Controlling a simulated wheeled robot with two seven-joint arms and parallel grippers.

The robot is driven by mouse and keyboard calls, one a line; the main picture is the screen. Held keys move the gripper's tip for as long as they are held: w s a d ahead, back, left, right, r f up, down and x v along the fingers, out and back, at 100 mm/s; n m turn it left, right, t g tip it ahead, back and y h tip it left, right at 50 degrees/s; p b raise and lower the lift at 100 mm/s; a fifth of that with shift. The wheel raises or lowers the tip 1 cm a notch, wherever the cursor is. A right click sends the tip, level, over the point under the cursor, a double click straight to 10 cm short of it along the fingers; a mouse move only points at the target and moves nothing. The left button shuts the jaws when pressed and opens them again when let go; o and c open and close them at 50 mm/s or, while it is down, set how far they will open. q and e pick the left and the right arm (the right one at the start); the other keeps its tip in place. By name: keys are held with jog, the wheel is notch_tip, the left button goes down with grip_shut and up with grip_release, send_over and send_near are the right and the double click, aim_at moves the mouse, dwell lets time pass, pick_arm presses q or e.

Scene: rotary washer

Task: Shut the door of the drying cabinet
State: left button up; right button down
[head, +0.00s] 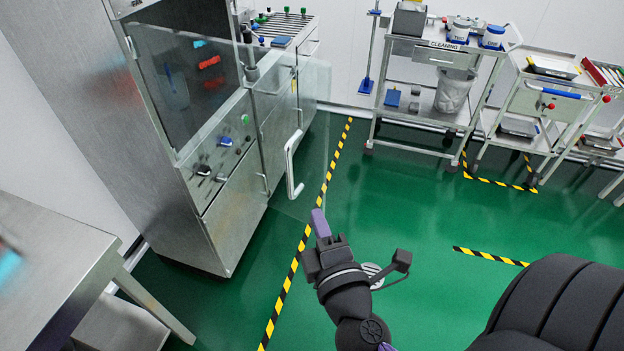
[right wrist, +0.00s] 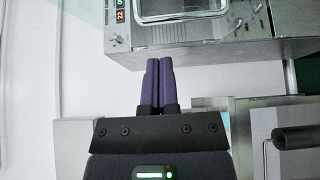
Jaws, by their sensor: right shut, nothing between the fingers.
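The drying cabinet (head: 219,225) is a tall steel unit at the left of the head view, with a dark interior and small knobs on its front. Its door appears to be the clear glass panel (head: 312,115), standing open and swung out from the front. A silver bar handle (head: 291,165) is on the panel. My right gripper (head: 319,222) is shut and empty, its purple fingers near the lower end of the glass; I cannot tell if they touch it. The closed fingers also show in the right wrist view (right wrist: 159,82). My left gripper is not in view.
A steel table (head: 60,265) stands at the lower left. A cleaning trolley (head: 425,120) and another cart (head: 540,105) stand along the back wall. The green floor (head: 420,205) between is clear, with yellow-black tape. The right wrist view shows a steel appliance (right wrist: 225,52) beyond the fingers.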

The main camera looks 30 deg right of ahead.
jog(key=p, duration=0.3)
send_near(310, 152)
jog(key=w+a, duration=0.2)
jog(key=w, duration=0.2)
jog(key=shift+w+d, duration=0.45)
jog(key=shift+d, duration=0.15)
jog(key=shift+w+d, duration=0.4)
jog(key=shift+d, duration=0.25)
jog(key=shift+w+d, duration=0.3)
jog(key=shift+d, duration=0.25)
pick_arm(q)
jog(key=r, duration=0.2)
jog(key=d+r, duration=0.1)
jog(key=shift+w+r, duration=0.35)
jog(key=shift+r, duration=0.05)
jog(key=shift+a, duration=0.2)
pick_arm(e)
jog(key=shift+d, duration=0.15)
